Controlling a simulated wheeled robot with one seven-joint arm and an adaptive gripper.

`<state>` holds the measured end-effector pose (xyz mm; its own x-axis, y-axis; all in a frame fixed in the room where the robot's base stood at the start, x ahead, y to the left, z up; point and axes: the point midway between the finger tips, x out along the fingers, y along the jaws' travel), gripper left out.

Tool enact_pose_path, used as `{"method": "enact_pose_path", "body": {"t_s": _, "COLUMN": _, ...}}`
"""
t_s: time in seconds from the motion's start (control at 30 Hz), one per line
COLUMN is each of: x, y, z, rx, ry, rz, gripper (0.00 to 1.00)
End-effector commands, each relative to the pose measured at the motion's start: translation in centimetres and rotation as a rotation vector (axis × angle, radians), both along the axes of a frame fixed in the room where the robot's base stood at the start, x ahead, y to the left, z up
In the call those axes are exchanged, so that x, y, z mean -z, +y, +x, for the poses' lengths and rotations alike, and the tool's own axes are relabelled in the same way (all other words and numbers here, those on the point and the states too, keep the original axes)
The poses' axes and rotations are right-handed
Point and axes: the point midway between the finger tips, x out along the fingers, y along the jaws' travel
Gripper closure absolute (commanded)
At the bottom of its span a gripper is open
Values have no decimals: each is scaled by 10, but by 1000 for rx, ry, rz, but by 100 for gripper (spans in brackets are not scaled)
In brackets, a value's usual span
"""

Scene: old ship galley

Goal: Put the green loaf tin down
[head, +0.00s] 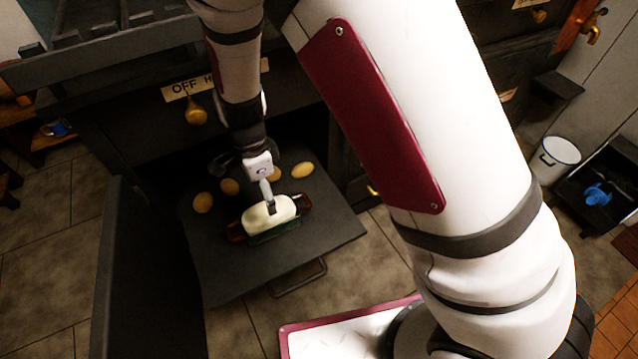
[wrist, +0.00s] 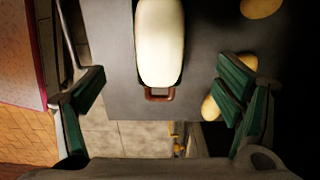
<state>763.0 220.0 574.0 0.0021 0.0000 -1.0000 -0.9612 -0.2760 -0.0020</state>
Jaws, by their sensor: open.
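The green loaf tin (head: 275,238) rests on a dark flat shelf (head: 225,278) at the open oven, with a pale loaf (head: 268,214) filling its top. It has reddish-brown end handles; one handle (wrist: 160,95) shows in the wrist view, below the pale loaf (wrist: 160,42). My gripper (head: 271,207) is right over the tin in the head view. In the wrist view my gripper (wrist: 160,90) has its green-padded fingers wide apart, with clear gaps to the tin on both sides. Nothing is held. Whether a fingertip touches the loaf cannot be told.
Several yellowish round lumps (head: 203,202) lie on the shelf behind and left of the tin. A dark open door (head: 140,285) stands on the left, and a metal handle (head: 300,280) juts from the shelf's front. A white bucket (head: 553,160) stands at the right.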

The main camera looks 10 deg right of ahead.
Motion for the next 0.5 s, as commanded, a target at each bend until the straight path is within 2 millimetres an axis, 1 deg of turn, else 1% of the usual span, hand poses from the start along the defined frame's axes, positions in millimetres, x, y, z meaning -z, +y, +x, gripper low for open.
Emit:
{"method": "enact_pose_path", "body": {"t_s": 0.17, "x": 0, "y": 0, "z": 0, "rx": -1, "ry": 0, "rz": 1, "gripper": 15}}
{"method": "enact_pose_path", "body": {"t_s": 0.27, "x": -11, "y": -4, "z": -1, "rx": -20, "ry": 3, "rz": 10, "gripper": 15}}
{"method": "enact_pose_path", "body": {"t_s": 0.37, "x": -39, "y": -14, "z": -4, "rx": -76, "ry": 6, "rz": 32, "gripper": 15}}
{"method": "enact_pose_path", "body": {"t_s": 0.47, "x": -80, "y": -32, "z": -13, "rx": -173, "ry": 11, "rz": 63, "gripper": 15}}
{"method": "enact_pose_path", "body": {"t_s": 0.5, "x": -97, "y": -40, "z": -19, "rx": -218, "ry": 11, "rz": 75, "gripper": 15}}
